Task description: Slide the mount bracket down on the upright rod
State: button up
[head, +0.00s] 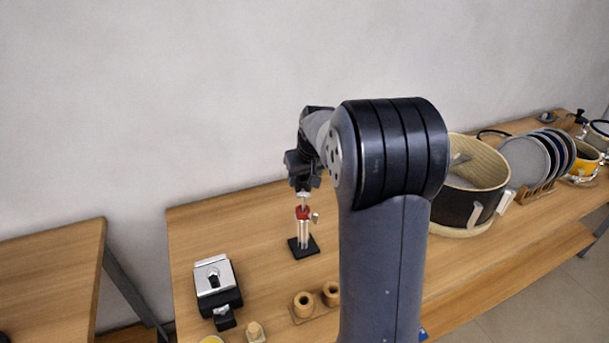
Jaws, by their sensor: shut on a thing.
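The upright rod (304,235) is a pale metal post standing on a square black base (304,254) on the wooden table. The mount bracket (302,212) is a small red piece with a light knob on its right side. It sits around the upper part of the rod. My gripper (303,202) points down from above the rod and is shut on the bracket. The fingertips are small in this view, and the exact contact is hard to make out. The rod's top is hidden by the gripper.
Left of the rod lies a black and silver device (214,282). Wooden rings (304,304) stand on a small board in front. A large round dark and wooden container (468,190) and a rack of plates (540,158) are to the right. My arm hides the table's middle.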

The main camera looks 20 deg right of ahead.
jog(key=shift+f+b, duration=2.35)
jog(key=shift+f, duration=0.95)
jog(key=o, duration=1.2)
jog(key=shift+c, duration=0.2)
jog(key=v, duration=1)
jog(key=shift+r+b, duration=0.4)
jog(key=shift+b, duration=0.05)
jog(key=shift+s+f, duration=0.1)
